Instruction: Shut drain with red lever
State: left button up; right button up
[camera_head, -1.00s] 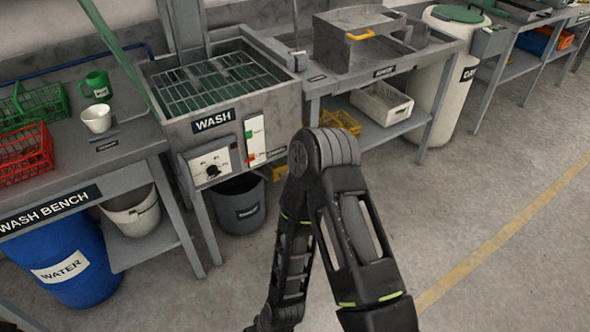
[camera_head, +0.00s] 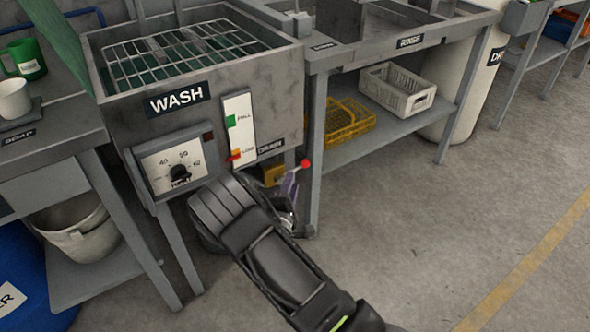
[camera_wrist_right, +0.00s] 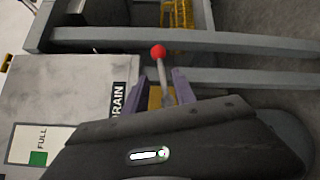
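The drain lever is a thin grey rod with a red ball knob (camera_head: 304,163), below the right side of the grey wash basin (camera_head: 240,90) and beside the DRAIN label (camera_head: 270,146). A yellow valve body (camera_head: 273,175) shows behind it. My right gripper (camera_head: 290,190) is at the lever, partly hidden by my own arm. In the right wrist view the red knob (camera_wrist_right: 158,51) sticks out beyond the fingertips (camera_wrist_right: 166,80). The rod runs between the two purple fingers, which stand apart with gaps beside it. My left gripper is out of view.
A rinse table (camera_head: 400,45) stands at the right, its leg close to the lever. A white basket (camera_head: 398,90) and yellow crates (camera_head: 350,122) are on its lower shelf. A bucket (camera_head: 75,232) is at left. The floor at right is clear.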

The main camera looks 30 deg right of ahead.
aim_at(298, 167)
jog(key=b+x, duration=0.1)
jog(key=x, duration=0.6)
jog(key=shift+w+d+f+b, duration=0.15)
jog(key=shift+w+d+b, duration=0.1)
jog(key=shift+d+b, duration=0.15)
jog(key=shift+c, duration=0.3)
jog(key=c, duration=0.6)
grip_shut()
jog(key=shift+s+d, duration=0.1)
jog(key=shift+s, duration=0.05)
